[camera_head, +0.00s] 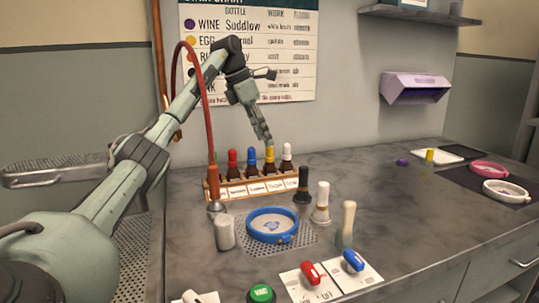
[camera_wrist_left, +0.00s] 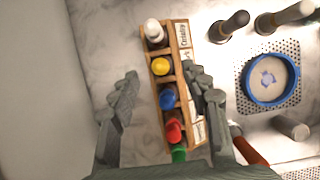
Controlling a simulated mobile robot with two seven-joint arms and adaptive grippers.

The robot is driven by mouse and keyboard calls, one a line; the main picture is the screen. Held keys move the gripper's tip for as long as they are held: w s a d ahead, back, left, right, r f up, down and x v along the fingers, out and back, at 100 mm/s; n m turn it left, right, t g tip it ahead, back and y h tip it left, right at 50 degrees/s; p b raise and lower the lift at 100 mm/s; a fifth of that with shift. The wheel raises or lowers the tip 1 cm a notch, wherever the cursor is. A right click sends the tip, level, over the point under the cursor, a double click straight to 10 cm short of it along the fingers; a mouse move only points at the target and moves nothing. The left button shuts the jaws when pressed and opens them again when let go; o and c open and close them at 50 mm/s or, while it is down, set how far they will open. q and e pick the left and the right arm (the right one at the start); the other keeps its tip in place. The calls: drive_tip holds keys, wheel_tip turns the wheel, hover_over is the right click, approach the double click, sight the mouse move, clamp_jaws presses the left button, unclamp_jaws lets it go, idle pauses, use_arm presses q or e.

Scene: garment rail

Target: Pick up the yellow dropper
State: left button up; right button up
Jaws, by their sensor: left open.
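The yellow dropper (camera_head: 269,154) stands upright in a wooden rack (camera_head: 236,193) between the blue dropper (camera_head: 251,156) and the white one (camera_head: 287,151). My left gripper (camera_head: 265,138) points down just above the yellow dropper's top, and its fingers overlap it in the head view. In the left wrist view the fingers of my left gripper (camera_wrist_left: 163,76) are spread wide on both sides of the rack. The yellow dropper (camera_wrist_left: 160,66) lies between them near the tips, with nothing held. My right gripper does not show.
Red (camera_head: 233,157) and green droppers share the rack. The wall is close behind.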

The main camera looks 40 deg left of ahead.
sight(270, 157)
use_arm(q)
drive_tip(key=x, duration=0.5)
drive_tip(key=shift+f, duration=0.1)
drive_tip(key=shift+c, duration=0.6)
drive_tip(key=c, duration=0.8)
